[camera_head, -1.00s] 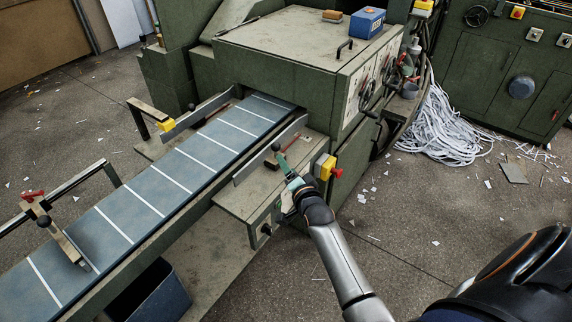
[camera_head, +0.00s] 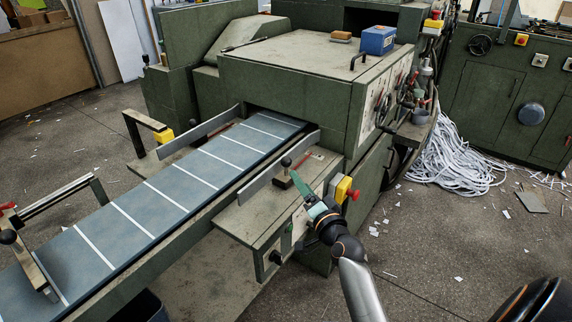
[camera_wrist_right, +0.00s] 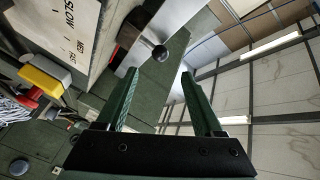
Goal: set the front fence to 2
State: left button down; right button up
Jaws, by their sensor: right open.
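The near fence (camera_head: 272,176) is a grey metal plate along the belt's near side at the machine mouth. A black ball knob (camera_head: 286,162) on a short lever stands beside it on the green side table (camera_head: 245,212). My right gripper (camera_head: 297,178) has green fingers and is open and empty, just on the near side of the knob. In the wrist view the knob (camera_wrist_right: 160,53) shows beyond the gap between the open fingertips (camera_wrist_right: 158,75), apart from them. A scale for the fence cannot be read. My left gripper is not in view.
A yellow box with a red button (camera_head: 345,189) sits close right of my gripper. The far fence (camera_head: 198,132) lies across the belt (camera_head: 150,205). A crossbar stop (camera_head: 30,262) spans the belt at left. Paper strips (camera_head: 455,155) lie on the floor at right.

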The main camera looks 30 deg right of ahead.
aim_at(289, 165)
jog(key=w+b, duration=0.1)
jog(key=w, duration=0.2)
jog(key=w+d+b, duration=0.1)
jog(key=w, duration=0.2)
jog(key=w+b, duration=0.2)
jog(key=w, duration=0.1)
jog(key=shift+w+d+f, duration=0.1)
jog(key=shift+d+f, duration=0.05)
jog(key=shift+d, duration=0.25)
jog(key=shift+w+d, duration=0.2)
jog(key=shift+w, duration=0.6)
jog(key=shift+c, duration=0.3)
grip_shut()
jog(key=shift+a, duration=0.1)
jog(key=shift+a, duration=0.15)
